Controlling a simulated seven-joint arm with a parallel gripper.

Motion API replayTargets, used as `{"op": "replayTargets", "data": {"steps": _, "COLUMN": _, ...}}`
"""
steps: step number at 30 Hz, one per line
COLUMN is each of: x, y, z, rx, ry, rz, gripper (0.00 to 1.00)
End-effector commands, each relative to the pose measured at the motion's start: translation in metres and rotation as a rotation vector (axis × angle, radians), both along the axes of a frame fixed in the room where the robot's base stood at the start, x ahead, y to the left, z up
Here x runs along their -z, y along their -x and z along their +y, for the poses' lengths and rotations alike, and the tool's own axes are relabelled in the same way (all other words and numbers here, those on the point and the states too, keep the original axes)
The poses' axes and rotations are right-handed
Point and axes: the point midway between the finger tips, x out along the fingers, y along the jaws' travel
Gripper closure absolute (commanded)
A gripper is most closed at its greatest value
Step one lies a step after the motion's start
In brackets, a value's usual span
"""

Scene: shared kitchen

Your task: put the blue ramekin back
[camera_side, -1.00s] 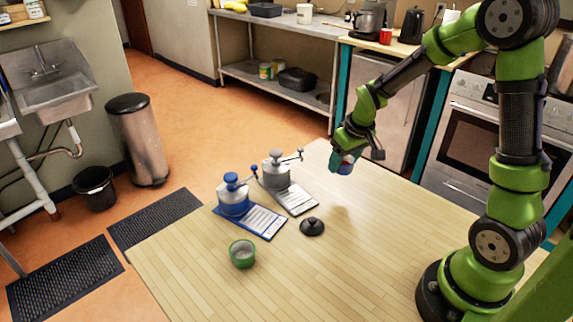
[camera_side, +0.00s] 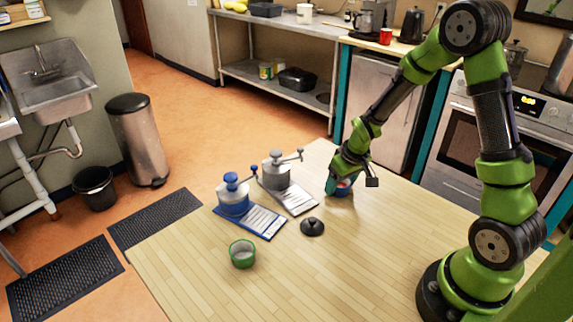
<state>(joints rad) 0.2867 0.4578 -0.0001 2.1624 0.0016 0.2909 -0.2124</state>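The blue ramekin (camera_side: 341,189) has something red inside. It is upright at or just above the wooden table's far part, right of the grey-lidded pot. My gripper (camera_side: 346,181) is over it, with fingers at its rim, and looks shut on it. The gripper partly hides the ramekin, and I cannot tell whether its base touches the table. A green ramekin (camera_side: 242,254) stands at the front of the table.

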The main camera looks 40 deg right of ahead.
Motion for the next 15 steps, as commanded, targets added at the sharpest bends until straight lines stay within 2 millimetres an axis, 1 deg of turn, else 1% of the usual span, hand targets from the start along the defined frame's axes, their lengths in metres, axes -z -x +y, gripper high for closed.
{"op": "replayTargets", "data": {"steps": 1, "x": -0.0001, "y": 0.0001, "z": 0.0000, "rx": 0.000, "ry": 0.000, "rz": 0.000, "gripper": 0.26}}
{"op": "replayTargets", "data": {"steps": 3, "x": -0.0002, "y": 0.0001, "z": 0.0000, "rx": 0.000, "ry": 0.000, "rz": 0.000, "gripper": 0.16}}
{"op": "replayTargets", "data": {"steps": 11, "x": -0.0006, "y": 0.0000, "z": 0.0000, "rx": 0.000, "ry": 0.000, "rz": 0.000, "gripper": 0.16}}
{"op": "replayTargets", "data": {"steps": 15, "x": -0.0092, "y": 0.0007, "z": 0.0003, "rx": -0.001, "ry": 0.001, "rz": -0.003, "gripper": 0.16}}
